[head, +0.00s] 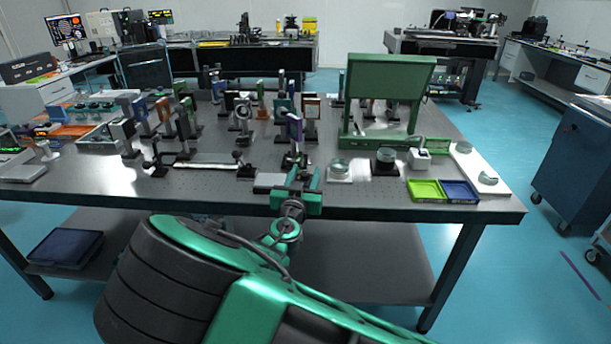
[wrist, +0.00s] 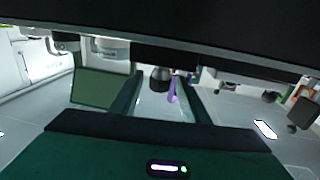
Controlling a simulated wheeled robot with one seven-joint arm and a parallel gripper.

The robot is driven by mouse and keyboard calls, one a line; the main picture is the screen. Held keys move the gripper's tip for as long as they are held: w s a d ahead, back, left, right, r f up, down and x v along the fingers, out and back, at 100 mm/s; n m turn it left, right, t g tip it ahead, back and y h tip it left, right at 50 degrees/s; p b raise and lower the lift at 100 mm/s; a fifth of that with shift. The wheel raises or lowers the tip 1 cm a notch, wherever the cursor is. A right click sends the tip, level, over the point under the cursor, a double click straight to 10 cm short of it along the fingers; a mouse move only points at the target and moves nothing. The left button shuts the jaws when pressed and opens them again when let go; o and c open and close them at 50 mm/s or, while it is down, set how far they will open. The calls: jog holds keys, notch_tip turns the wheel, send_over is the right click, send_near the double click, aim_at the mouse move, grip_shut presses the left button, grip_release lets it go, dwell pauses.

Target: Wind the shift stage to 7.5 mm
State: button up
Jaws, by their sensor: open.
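My gripper (head: 294,184) is at the front edge of the near optical table, its green fingers apart. In the wrist view my gripper (wrist: 165,92) is open. A dark round knob-like part (wrist: 160,78) shows between and beyond the fingers, with no clear contact. It may be the shift stage's drive knob, but I cannot be sure. A purple-framed mount (head: 295,128) stands just behind the gripper, and a purple piece (wrist: 174,90) shows beside the dark part. The stage body is largely hidden behind my gripper, and no scale reading is legible.
Several optic mounts stand behind on the table (head: 230,205). A green panel (head: 388,95) stands to the right. Glass dishes, a yellow-green tray (head: 425,190) and a blue tray (head: 460,191) lie at the right front. A low rail (head: 205,165) lies to the left.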

grip_shut()
jog(key=c, duration=1.1)
grip_release()
jog(key=shift+o, duration=0.2)
jog(key=shift+m+h, duration=0.3)
jog(key=m+g+h, duration=0.1)
jog(key=h, duration=0.1)
jog(key=m+g+h, duration=0.1)
jog(key=m+h, duration=0.1)
jog(key=h, duration=0.1)
jog(key=m+g+h, duration=0.3)
jog(key=h, duration=0.1)
jog(key=shift+f+m, duration=0.1)
jog(key=shift+m, duration=0.2)
jog(key=shift+a+m+g+h, duration=0.1)
jog(key=shift+m+g+h, duration=0.9)
jog(key=shift+g+h, duration=0.2)
jog(key=shift+m+g, duration=0.3)
jog(key=shift+g, duration=0.1)
jog(key=shift+o, duration=0.2)
jog(key=shift+w+a+r+m+g+h, duration=0.1)
jog(key=shift+r+m+g+h, duration=0.15)
jog(key=shift+m+g+h, duration=0.35)
